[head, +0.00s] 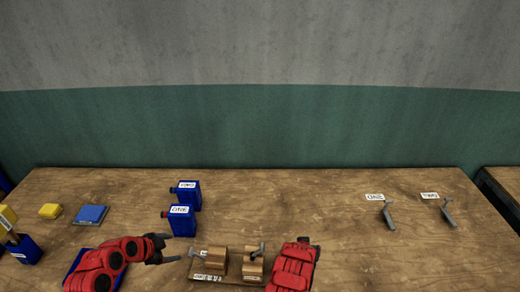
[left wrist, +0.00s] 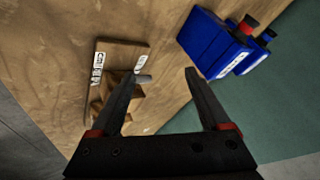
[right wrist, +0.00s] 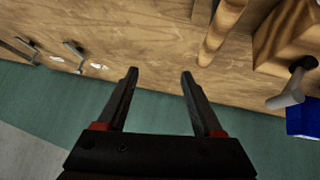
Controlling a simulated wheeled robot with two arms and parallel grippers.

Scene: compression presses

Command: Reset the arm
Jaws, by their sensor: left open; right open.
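My left arm is red and comes in at the lower left of the head view. Its gripper (head: 165,249) is open and empty, just left of a wooden press fixture (head: 228,277). In the left wrist view the open fingers (left wrist: 160,98) have nothing between them; the fixture (left wrist: 128,50) lies beyond the left finger. My right arm shows red at the bottom centre of the head view, right beside the fixture, with its fingers hidden there. In the right wrist view the right gripper (right wrist: 159,98) is open and empty, with wooden parts of the fixture (right wrist: 285,40) at upper right.
Two blue bottles (head: 181,220) stand behind the left gripper. Two grey metal tools (head: 388,215) (head: 447,212) lie by labels at the right. The right-centre tabletop is clear.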

